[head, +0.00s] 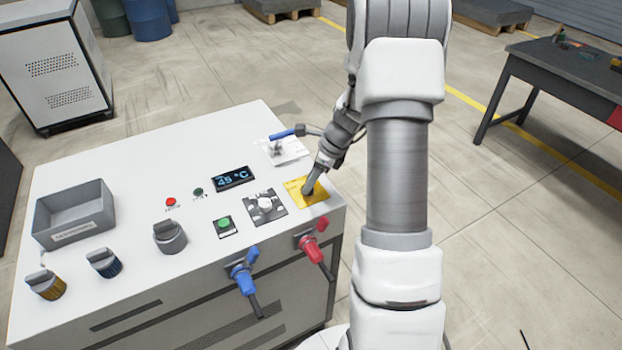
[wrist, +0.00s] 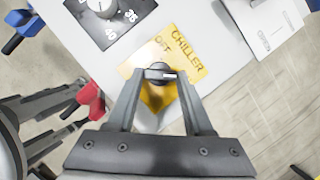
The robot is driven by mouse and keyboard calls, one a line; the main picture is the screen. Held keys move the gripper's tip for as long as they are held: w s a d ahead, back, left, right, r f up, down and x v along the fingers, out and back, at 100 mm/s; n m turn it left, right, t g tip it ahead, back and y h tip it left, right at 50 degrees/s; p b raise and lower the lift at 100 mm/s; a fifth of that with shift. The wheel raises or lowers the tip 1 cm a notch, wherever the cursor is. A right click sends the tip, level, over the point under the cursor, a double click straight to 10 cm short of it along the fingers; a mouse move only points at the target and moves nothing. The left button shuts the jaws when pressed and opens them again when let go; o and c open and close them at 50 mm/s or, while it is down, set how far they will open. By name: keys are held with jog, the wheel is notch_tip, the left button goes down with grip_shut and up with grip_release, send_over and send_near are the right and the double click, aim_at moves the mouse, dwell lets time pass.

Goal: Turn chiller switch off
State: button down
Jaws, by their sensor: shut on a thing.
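The chiller switch is a dark round knob (wrist: 159,68) on a yellow plate (wrist: 190,48) marked CHILLER and OFF. The yellow plate (head: 318,197) lies at the right end of the white machine top in the head view. My gripper (wrist: 160,77) is shut on the knob, with one finger on each side. In the head view my gripper (head: 309,188) reaches down onto the plate and hides the knob. A short white mark shows on the knob; I cannot tell which setting it points at.
A temperature dial (head: 265,204) sits just left of the plate, near a display (head: 233,179) reading 45 °C. Red (head: 315,249) and blue (head: 243,277) valve handles stick out at the front edge. A white box (head: 291,152) with a blue-handled part lies behind.

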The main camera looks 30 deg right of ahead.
jog(key=n, duration=0.2)
jog(key=n+g, duration=0.1)
jog(key=n, duration=0.1)
jog(key=shift+w+d+y+p, duration=0.2)
jog(key=shift+y+p, duration=0.1)
jog(key=shift+y, duration=0.1)
jog(key=n, duration=0.1)
jog(key=n+g, duration=0.1)
jog(key=n, duration=0.1)
jog(key=n+g, duration=0.1)
jog(key=shift+w+n, duration=0.25)
jog(key=shift+n, duration=0.15)
jog(key=n+g, duration=0.1)
jog(key=n, duration=0.3)
jog(key=shift+w+a+g+p, duration=0.1)
jog(key=shift+w+g+p, duration=0.05)
jog(key=shift+g+p, duration=0.2)
jog(key=n, duration=0.2)
jog(key=n+g+h, duration=0.1)
jog(key=n, duration=0.1)
jog(key=shift+w+a+g, duration=0.1)
jog(key=shift+w+g, duration=0.05)
jog(key=shift+g, duration=0.1)
jog(key=shift+n, duration=0.5)
jog(key=shift+c, duration=1.4)
grip_release()
